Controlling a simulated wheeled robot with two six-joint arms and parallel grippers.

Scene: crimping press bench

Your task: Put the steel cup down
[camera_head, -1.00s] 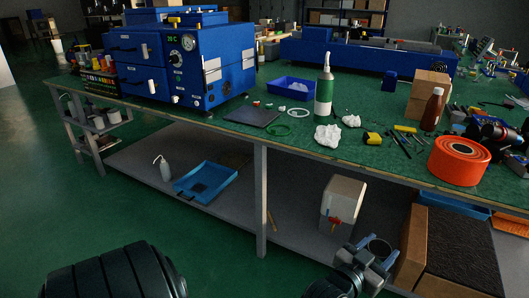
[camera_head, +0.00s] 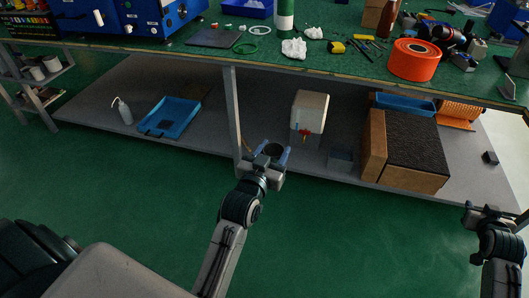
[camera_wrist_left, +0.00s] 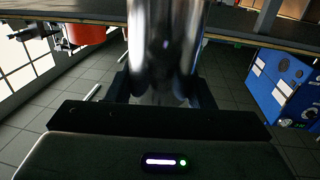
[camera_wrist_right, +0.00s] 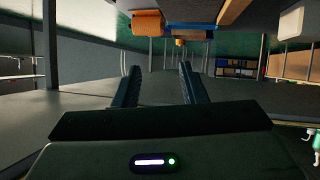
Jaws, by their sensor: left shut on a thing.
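The steel cup (camera_head: 273,149) is a dark-mouthed cylinder held upright or nearly so in my left gripper (camera_head: 269,160). In the head view the cup overlaps the front edge of the lower shelf. I cannot tell its exact height. My right gripper (camera_head: 488,212) is at the lower right. In the right wrist view its fingers (camera_wrist_right: 158,88) are apart with nothing between them.
The green bench top (camera_head: 330,70) carries an orange tape roll (camera_head: 414,60) and white crumpled pieces. A bench leg (camera_head: 233,110) stands just left of the cup.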

